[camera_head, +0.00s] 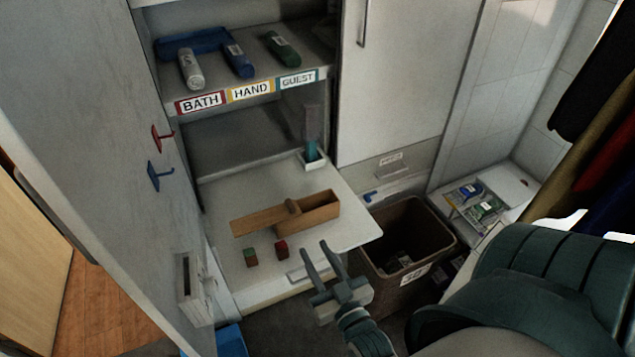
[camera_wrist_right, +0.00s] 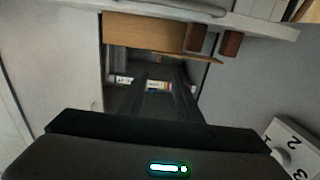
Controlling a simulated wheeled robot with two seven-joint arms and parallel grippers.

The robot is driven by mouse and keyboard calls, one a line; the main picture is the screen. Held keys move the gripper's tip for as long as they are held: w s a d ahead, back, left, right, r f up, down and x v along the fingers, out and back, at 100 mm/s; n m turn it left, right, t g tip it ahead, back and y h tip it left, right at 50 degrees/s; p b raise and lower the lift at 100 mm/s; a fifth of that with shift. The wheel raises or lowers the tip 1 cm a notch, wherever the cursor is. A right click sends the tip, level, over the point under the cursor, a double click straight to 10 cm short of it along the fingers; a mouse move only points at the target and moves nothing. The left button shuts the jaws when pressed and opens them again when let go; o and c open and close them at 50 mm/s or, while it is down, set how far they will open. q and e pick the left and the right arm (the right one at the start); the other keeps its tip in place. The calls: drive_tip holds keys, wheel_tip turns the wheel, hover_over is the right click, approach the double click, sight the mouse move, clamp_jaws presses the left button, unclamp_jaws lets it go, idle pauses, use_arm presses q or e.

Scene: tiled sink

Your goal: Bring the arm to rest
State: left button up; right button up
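My right gripper (camera_head: 314,247) is open and empty. It hangs in front of the white pull-out board (camera_head: 352,230), near its front edge and left of the brown bin. In the right wrist view its dark fingers stand apart with nothing seen between them. My right arm comes in from the lower right of the head view. My left gripper and arm are out of view.
On the board are an open wooden box (camera_head: 322,213), a flat wooden piece (camera_head: 255,220) and two small blocks (camera_head: 251,257) (camera_head: 282,249). A brown bin (camera_head: 440,240) stands right. Labelled shelves (camera_head: 235,140) rise behind. Hanging clothes (camera_head: 600,150) are at far right.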

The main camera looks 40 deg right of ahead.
idle(0.7)
drive_tip(key=s+a+f+n+g+y, duration=0.3)
drive_tip(key=a+f+g+y, duration=0.1)
drive_tip(key=a+f+g, duration=0.25)
drive_tip(key=s+a+f+n+g, duration=0.1)
drive_tip(key=s+f+n+g, duration=0.1)
drive_tip(key=s+g, duration=0.9)
drive_tip(key=s+f+t+b, duration=0.1)
drive_tip(key=s+f+b, duration=0.1)
drive_tip(key=f, duration=1.5)
drive_tip(key=s+f+t+b, duration=0.1)
drive_tip(key=s+f+b, duration=0.15)
drive_tip(key=f, duration=1.35)
drive_tip(key=s+d+f+b, duration=0.1)
drive_tip(key=s+f+b, duration=0.1)
drive_tip(key=s+f, duration=0.6)
drive_tip(key=s+d+f+g+b, duration=0.1)
drive_tip(key=s+f+b, duration=0.2)
drive_tip(key=s+f, duration=0.6)
wheel_tip(320, 180, down, 5)
drive_tip(key=shift+s+d+f, duration=0.2)
drive_tip(key=shift+s+d, duration=0.05)
drive_tip(key=shift+d, duration=0.1)
